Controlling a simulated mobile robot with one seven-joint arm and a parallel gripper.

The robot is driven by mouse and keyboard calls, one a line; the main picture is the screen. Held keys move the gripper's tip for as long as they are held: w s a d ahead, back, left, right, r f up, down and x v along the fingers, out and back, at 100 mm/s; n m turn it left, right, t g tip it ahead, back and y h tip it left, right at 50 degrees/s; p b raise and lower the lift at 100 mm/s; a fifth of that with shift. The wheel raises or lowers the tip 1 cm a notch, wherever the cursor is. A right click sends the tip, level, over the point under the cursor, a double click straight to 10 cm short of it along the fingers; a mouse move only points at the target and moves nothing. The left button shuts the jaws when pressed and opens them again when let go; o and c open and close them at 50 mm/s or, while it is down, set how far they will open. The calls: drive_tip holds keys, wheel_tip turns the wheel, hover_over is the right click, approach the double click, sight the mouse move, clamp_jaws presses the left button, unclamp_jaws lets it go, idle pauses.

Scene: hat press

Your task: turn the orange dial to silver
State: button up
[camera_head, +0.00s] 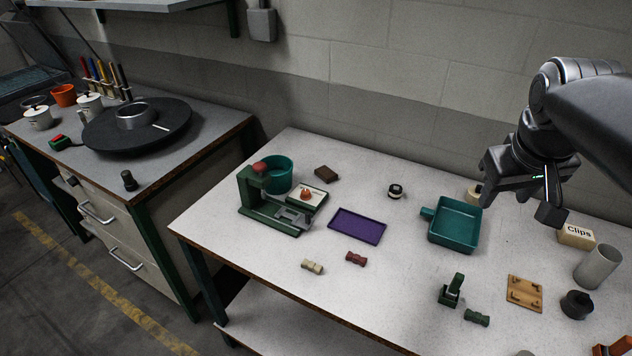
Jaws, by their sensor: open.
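The orange dial (306,195) is a small knob on a pale plate with a green edge. The plate sits beside the green press (252,191) on the white table. Any markings around the dial are too small to read, so I cannot tell which way it points. My gripper (519,207) is at the right, open and empty, with its fingers spread above the table. It is well apart from the dial, to the right of the teal square pan (456,224).
Between dial and gripper lie a purple tray (357,226), a small black-and-white round object (395,191) and the teal pan. A teal bowl (277,173) stands behind the press. A "Clips" block (576,237) and grey cylinder (597,266) stand at right.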

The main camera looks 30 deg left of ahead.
drive_tip(key=w+a+n, duration=0.4)
drive_tip(key=w+a, duration=0.5)
drive_tip(key=a, duration=0.2)
drive_tip(key=n+g, duration=0.4)
drive_tip(key=n, duration=0.6)
hover_over(306, 191)
wheel_tip(306, 191, down, 21)
wheel_tip(306, 191, down, 10)
drive_tip(key=shift+s+r, duration=0.1)
drive_tip(key=shift+c, duration=0.6)
drive_tip(key=c, duration=0.9)
